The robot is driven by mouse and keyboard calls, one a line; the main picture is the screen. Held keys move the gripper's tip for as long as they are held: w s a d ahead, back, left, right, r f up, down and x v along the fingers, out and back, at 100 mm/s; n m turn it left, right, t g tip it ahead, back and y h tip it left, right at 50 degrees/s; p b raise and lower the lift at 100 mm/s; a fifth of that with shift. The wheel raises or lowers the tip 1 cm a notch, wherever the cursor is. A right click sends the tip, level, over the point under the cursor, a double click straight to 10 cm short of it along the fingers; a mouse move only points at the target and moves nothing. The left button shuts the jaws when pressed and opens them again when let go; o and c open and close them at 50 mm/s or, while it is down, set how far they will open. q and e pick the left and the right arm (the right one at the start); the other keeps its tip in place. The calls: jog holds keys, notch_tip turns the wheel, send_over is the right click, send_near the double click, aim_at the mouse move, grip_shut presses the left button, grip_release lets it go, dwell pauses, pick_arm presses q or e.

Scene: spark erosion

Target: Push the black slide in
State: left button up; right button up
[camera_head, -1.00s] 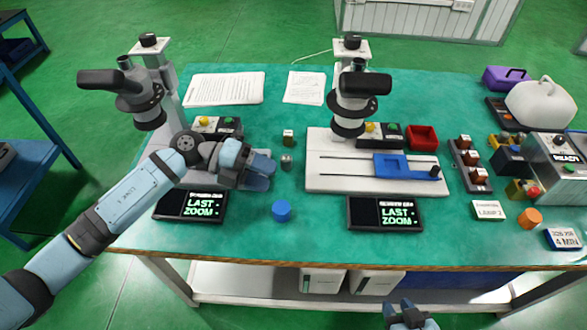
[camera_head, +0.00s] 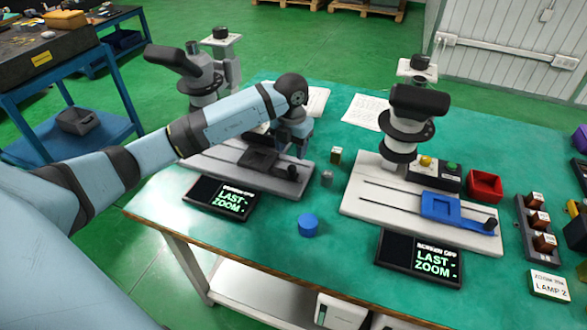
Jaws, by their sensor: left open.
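The black slide (camera_head: 258,159) lies on the pale base plate (camera_head: 212,164) of the left microscope (camera_head: 205,80), toward the plate's right end. A small dark knob (camera_head: 293,172) stands at its right end. My left gripper (camera_head: 300,150) points down just above and behind the knob, with its jaws open and nothing seen between them. Whether a finger touches the slide or knob, I cannot tell. My forearm hides part of the microscope and the back of the plate. My right gripper is out of view.
A second microscope (camera_head: 403,125) with a blue slide (camera_head: 440,207) stands to the right. Screens (camera_head: 218,198) lie in front of both plates. A blue cap (camera_head: 308,224) and small blocks (camera_head: 336,155) stand between the stations. A red tray (camera_head: 485,185) is further right.

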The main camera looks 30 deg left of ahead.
aim_at(292, 166)
pick_arm(q)
notch_tip(292, 166, down, 7)
jog(key=shift+f, duration=0.2)
grip_shut()
